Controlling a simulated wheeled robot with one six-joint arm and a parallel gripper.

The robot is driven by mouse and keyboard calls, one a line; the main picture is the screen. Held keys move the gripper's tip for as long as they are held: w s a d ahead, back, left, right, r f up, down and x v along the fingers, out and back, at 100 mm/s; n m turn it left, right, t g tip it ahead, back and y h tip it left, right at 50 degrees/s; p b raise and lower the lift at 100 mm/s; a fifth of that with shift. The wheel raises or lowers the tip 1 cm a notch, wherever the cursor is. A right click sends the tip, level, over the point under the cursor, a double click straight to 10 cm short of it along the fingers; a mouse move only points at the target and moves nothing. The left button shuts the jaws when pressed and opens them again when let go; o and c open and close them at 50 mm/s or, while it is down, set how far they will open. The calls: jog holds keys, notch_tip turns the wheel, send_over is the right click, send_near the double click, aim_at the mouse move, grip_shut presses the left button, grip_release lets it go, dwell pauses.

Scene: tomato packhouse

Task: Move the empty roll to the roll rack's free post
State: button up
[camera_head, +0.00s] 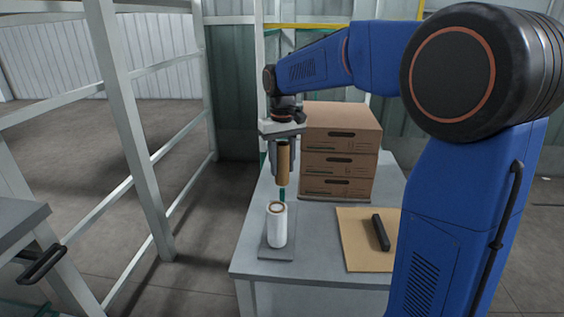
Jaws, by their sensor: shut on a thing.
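My gripper (284,150) points down and is shut on the empty roll (283,165), a bare brown cardboard tube held upright. The roll rack (285,254) is a grey plate on the table below. A white full roll (277,227) stands upright at its near end. A green post (282,194) shows behind the white roll, just under the tube's lower end. I cannot tell whether the post's top is inside the tube or behind it. The white roll hides the foot of the post.
The grey table (258,250) also holds a stack of brown cartons (338,150) right of my gripper. A tan board (357,255) with a black tool (381,232) lies front right. A pale metal frame (140,130) stands left. The table's left edge is near the rack.

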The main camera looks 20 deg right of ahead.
aim_at(282, 194)
jog(key=shift+f, duration=0.6)
dwell(0.6)
jog(key=shift+f, duration=1.55)
jog(key=shift+f, duration=0.4)
jog(key=shift+f, duration=1.6)
jog(key=shift+f, duration=0.2)
jog(key=shift+f, duration=1.25)
jog(key=o, duration=1)
